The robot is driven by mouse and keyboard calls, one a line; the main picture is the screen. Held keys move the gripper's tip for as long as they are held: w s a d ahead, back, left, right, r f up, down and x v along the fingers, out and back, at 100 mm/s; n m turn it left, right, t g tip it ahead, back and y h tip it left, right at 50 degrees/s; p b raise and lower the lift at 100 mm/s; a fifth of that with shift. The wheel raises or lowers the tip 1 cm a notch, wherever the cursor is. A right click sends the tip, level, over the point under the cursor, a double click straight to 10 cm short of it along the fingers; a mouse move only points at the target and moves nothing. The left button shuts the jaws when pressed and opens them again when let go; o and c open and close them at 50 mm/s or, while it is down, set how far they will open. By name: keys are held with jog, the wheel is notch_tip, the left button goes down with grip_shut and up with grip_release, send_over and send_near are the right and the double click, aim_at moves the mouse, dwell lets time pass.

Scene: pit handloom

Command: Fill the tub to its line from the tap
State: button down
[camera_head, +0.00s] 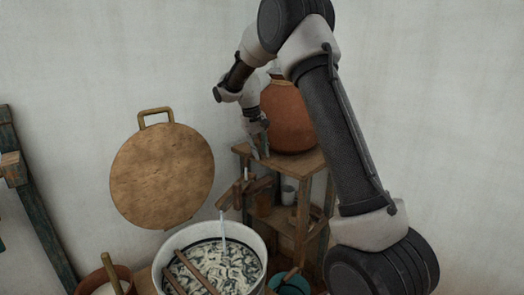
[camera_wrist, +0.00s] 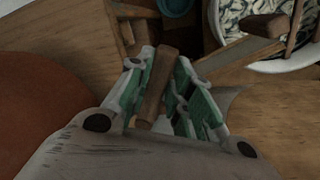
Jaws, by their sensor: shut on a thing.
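The white tub (camera_head: 161,262) stands at the bottom centre, holding liquid with pale, swirling, mottled material. A dark line runs around its inner wall near the rim. The wooden tap (camera_head: 228,197) sits above its back rim, and a thin pale stream (camera_head: 224,228) falls from it into the tub. The tub also shows at the upper right of the wrist view (camera_wrist: 287,66). My gripper (camera_head: 258,152) is above and right of the tap. In the wrist view its green-padded fingers (camera_wrist: 160,88) are shut on a brown wooden bar, which looks like the tap's handle (camera_wrist: 157,82).
Two wooden sticks (camera_head: 194,272) lie across the tub. A wooden stand (camera_head: 312,160) holds a large clay pot (camera_head: 287,118) close beside my gripper, with small vessels (camera_head: 288,194) below. A brown bowl (camera_head: 120,272) is left of the tub, a teal bowl (camera_head: 291,285) right.

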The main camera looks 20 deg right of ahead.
jog(key=c, duration=1.3)
grip_release()
jog(key=shift+r, duration=0.1)
jog(key=r, duration=0.4)
jog(key=a+r, duration=0.1)
jog(key=r, duration=0.2)
jog(key=a+r, duration=0.1)
jog(key=r, duration=0.3)
jog(key=shift+w+a+r, duration=0.1)
jog(key=shift+a+r, duration=0.05)
jog(key=shift+r, duration=0.15)
